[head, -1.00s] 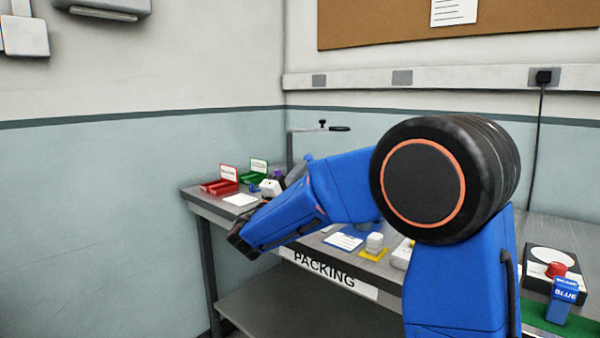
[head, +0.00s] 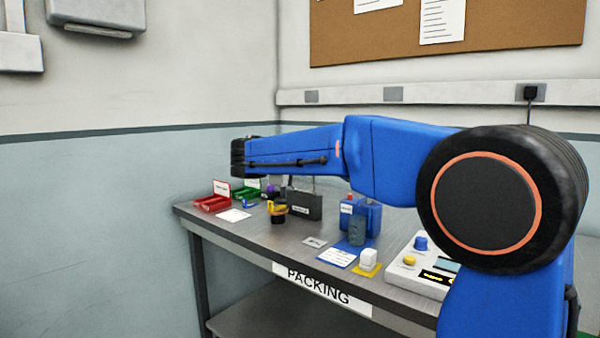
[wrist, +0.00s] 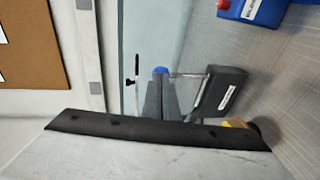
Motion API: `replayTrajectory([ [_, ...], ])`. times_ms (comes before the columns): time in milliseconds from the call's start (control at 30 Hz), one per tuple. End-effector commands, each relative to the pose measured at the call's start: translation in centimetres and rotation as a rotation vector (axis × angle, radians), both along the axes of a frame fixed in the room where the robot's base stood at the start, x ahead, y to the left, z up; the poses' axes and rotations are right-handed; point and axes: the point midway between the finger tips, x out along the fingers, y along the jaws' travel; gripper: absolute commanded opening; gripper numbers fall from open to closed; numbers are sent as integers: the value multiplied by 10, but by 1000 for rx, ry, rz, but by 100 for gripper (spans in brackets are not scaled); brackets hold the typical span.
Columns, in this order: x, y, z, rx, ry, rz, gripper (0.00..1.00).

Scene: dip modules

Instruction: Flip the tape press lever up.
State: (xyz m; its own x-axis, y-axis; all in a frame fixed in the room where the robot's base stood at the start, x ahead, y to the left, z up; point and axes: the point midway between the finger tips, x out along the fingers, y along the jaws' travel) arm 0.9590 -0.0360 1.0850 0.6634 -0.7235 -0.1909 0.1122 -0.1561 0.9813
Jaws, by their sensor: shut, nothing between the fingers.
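A dark box with a pale label (head: 304,205) stands on the packing bench; it also shows in the wrist view (wrist: 218,92), with a thin grey rod reaching left from it. It may be the tape press, but its label is too small to read and I cannot tell the lever's position. My gripper (wrist: 160,80) shows as two grey fingers together, shut and empty, left of the box and apart from it in the picture. A blue spot shows at the fingertips; I cannot tell whether they touch it. In the head view my arm's dark end is above the bench's far left part.
A black and yellow item (head: 277,212) stands left of the box. Red (head: 212,203) and green trays are at the far left.

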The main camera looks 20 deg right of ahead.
Motion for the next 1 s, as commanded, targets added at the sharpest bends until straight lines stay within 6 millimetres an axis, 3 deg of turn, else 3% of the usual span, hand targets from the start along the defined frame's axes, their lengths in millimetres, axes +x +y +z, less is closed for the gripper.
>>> replayTrajectory([
  [333,23,-32,13,254,180,-3,0],
  [700,45,-62,12,500,361,-3,0],
  [1000,55,-76,7,569,415,0,0],
])
